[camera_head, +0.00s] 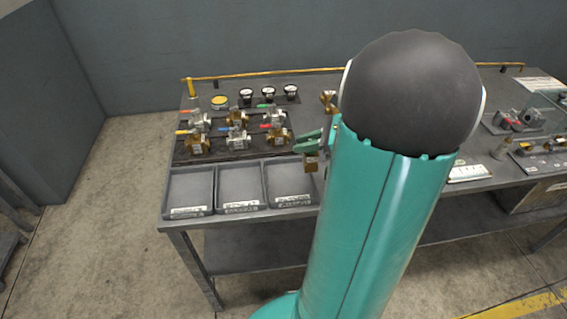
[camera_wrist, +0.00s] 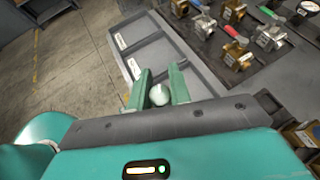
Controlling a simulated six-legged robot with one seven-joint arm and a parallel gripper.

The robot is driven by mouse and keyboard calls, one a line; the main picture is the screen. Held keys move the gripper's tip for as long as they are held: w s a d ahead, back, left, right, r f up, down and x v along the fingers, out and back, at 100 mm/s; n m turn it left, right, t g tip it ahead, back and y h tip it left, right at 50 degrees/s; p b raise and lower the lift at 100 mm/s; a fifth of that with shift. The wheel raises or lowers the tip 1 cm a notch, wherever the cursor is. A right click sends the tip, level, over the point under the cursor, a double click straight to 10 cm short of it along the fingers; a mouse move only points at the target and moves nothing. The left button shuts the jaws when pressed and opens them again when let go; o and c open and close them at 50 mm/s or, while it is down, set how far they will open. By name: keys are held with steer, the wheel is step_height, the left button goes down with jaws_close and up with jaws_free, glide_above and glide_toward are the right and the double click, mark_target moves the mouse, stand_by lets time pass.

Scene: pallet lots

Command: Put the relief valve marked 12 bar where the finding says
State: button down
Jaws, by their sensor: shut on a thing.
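My gripper (camera_head: 308,143) is shut on a brass valve (camera_head: 311,163), which hangs below its green fingers at the bench's front, just right of the three trays. In the wrist view a pale round top of the held thing (camera_wrist: 159,94) shows between the fingertips (camera_wrist: 159,88). Its marking cannot be read. Three grey trays, left (camera_head: 190,187), middle (camera_head: 240,183) and right (camera_head: 288,180), stand side by side along the front edge and look empty. Each has a white label on its front, too small to read. Some trays also show in the wrist view (camera_wrist: 150,47). No finding is readable.
Several valves with coloured handles (camera_head: 237,137) stand on a dark mat behind the trays, with gauges (camera_head: 268,92) and a yellow-topped round item (camera_head: 219,102) farther back. Another brass fitting (camera_head: 328,99) stands behind my gripper. My arm hides the bench's middle. Cards (camera_head: 468,173) and equipment lie right.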

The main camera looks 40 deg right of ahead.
steer(key=shift+w+a+f, duration=0.3)
steer(key=shift+w+f, duration=0.65)
steer(key=shift+f, duration=0.65)
steer(key=shift+w+a+f, duration=0.3)
steer(key=shift+w+f, duration=0.65)
steer(key=shift+f, duration=0.65)
steer(key=shift+w+a+f, duration=0.3)
steer(key=shift+w+f, duration=0.65)
steer(key=shift+f, duration=0.65)
steer(key=c, duration=1.3)
jaws_free()
steer(key=shift+o, duration=0.2)
